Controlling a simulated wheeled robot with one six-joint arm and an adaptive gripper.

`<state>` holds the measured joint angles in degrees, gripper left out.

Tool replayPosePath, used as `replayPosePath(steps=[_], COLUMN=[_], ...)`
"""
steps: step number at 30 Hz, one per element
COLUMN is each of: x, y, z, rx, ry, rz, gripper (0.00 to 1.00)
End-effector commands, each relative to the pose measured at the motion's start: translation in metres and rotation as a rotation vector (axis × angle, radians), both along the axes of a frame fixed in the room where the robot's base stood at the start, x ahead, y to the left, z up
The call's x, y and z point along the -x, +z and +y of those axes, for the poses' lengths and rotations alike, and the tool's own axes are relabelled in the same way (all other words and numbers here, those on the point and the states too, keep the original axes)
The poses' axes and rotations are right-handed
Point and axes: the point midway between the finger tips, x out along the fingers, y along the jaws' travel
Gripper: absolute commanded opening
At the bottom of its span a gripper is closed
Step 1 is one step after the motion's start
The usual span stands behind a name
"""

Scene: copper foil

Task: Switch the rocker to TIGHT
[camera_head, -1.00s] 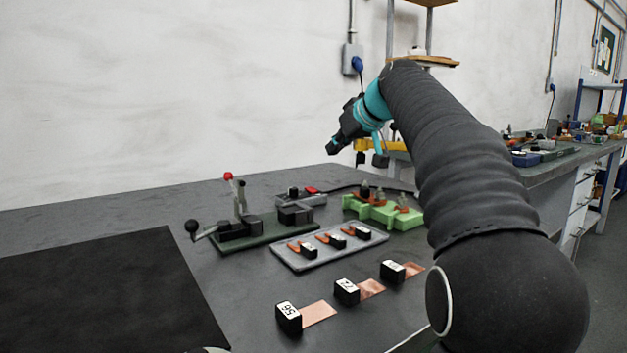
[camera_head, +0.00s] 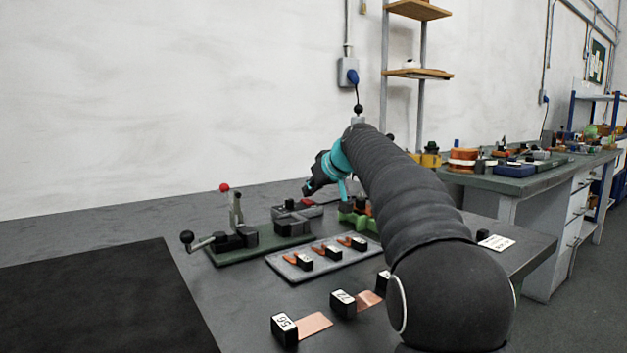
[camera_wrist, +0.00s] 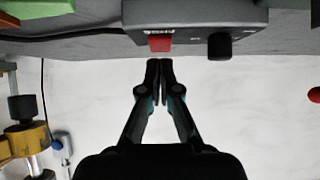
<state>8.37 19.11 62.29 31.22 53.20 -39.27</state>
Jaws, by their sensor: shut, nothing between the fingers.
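The red rocker (camera_wrist: 159,43) sits on the face of a grey control box (camera_wrist: 190,14), beside a black knob (camera_wrist: 219,46). The lettering by the rocker is too small to read. In the head view the red rocker (camera_head: 307,201) shows at the back of the bench, just below my gripper (camera_head: 307,190). In the wrist view my gripper (camera_wrist: 160,64) is shut and empty, its fingertips close to the rocker with a small gap in the picture. I cannot tell which way the rocker is tipped.
A green-based lever fixture (camera_head: 232,254) with a red ball stands left of the box. A grey tray (camera_head: 283,268) holds several copper pieces. A green fixture (camera_head: 350,217) is partly behind my arm. A black mat (camera_head: 90,300) lies at left.

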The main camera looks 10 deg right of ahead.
Motion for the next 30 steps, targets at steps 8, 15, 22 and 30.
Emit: replayPosePath(steps=[8,15,22,30], x=[-0.001,-0.002,-0.005,-0.009], y=[-0.008,-0.010,-0.016,-0.015], z=[0.001,0.001,0.002,0.004], rx=[0.001,0.001,0.001,0.000], ry=[0.001,0.001,0.001,0.002], rz=[0.000,0.000,0.003,0.007], gripper=[0.00,0.00,0.00,0.00])
